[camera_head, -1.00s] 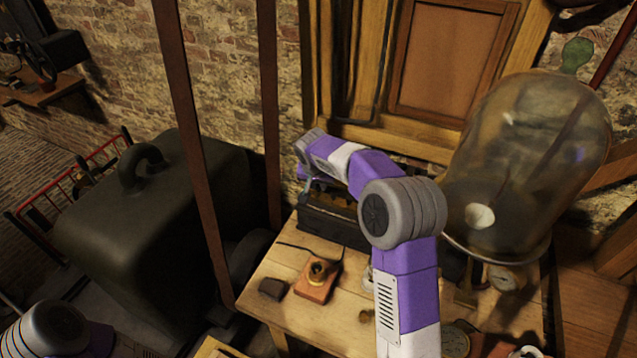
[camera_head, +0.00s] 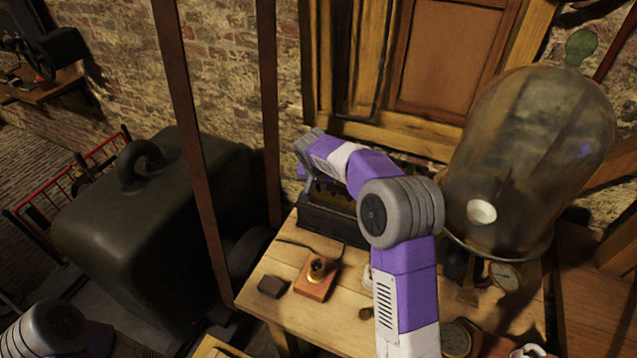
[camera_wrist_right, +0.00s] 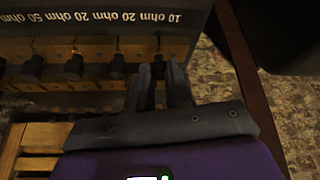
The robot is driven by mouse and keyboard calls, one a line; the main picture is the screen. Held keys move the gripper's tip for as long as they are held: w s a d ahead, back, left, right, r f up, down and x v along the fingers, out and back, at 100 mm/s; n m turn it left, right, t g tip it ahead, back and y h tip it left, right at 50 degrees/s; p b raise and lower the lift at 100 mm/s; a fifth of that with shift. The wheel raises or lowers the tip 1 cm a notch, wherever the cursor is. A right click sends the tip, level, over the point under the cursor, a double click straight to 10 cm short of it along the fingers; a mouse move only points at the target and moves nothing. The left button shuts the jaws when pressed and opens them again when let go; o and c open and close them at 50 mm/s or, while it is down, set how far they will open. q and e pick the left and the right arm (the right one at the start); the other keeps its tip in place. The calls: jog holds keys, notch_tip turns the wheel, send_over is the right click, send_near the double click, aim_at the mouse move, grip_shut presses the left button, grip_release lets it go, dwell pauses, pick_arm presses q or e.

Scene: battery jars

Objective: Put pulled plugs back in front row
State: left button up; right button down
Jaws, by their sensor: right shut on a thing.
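The dark resistance box (camera_head: 338,226) stands at the back of the wooden table, partly behind my right arm. In the right wrist view its face (camera_wrist_right: 95,48) carries upside-down ohm labels, and brass blocks (camera_wrist_right: 52,46) lie along it. Black plugs (camera_wrist_right: 73,66) stand in a row among the blocks. My right gripper (camera_wrist_right: 162,78) is at the end of this row, its fingers shut on a dark plug (camera_wrist_right: 158,67) that is mostly hidden between them. I cannot tell whether that plug is seated. My left gripper is out of view; only part of its arm shows at lower left.
A small wooden block with a brass fitting (camera_head: 316,279) and a dark lump (camera_head: 271,286) sit on the table (camera_head: 258,306). A large glass jar (camera_head: 535,150) and a dial (camera_head: 505,275) stand at the right. A big dark weight (camera_head: 140,235) stands to the left.

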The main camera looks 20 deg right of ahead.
jog(key=shift+f, duration=0.1)
jog(key=c, duration=1)
grip_release()
jog(key=shift+o, duration=0.2)
jog(key=p+v, duration=0.1)
jog(key=v, duration=0.6)
jog(key=shift+r, duration=0.35)
